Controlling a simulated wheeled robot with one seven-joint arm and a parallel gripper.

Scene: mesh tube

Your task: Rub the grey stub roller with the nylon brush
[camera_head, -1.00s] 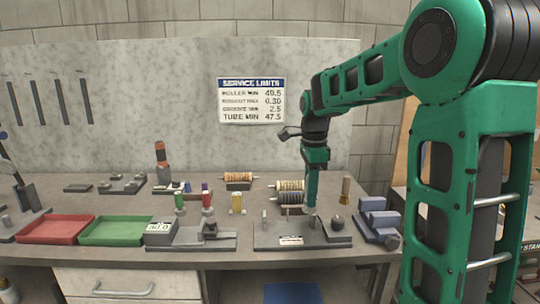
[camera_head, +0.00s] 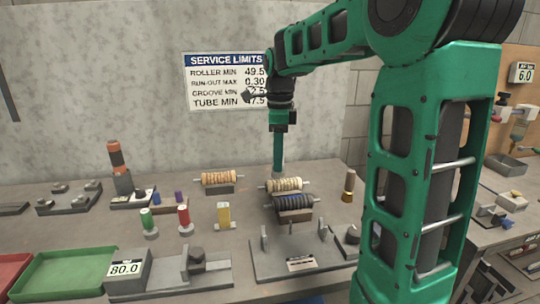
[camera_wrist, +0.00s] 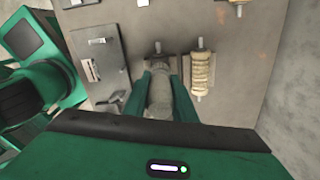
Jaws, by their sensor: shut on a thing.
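The grey stub roller (camera_head: 293,202) is dark and ribbed. It lies level on a small block behind the fixture plate. My gripper (camera_head: 278,170) points down above and behind it in the head view, near the cream roller (camera_head: 283,185). My gripper (camera_wrist: 164,90) is shut on a pale grey-beige piece, which I take for the nylon brush (camera_wrist: 160,92); its lower end is hard to make out. In the wrist view the brush lines up over the grey roller, hiding much of it. I cannot tell whether they touch.
A tan roller (camera_head: 221,178) lies at the back left. A fixture plate (camera_head: 300,262) with upright posts is in front. An upright brass-coloured piece (camera_head: 348,186) stands to the right. Red, green and yellow pieces stand left, near a green tray (camera_head: 65,275).

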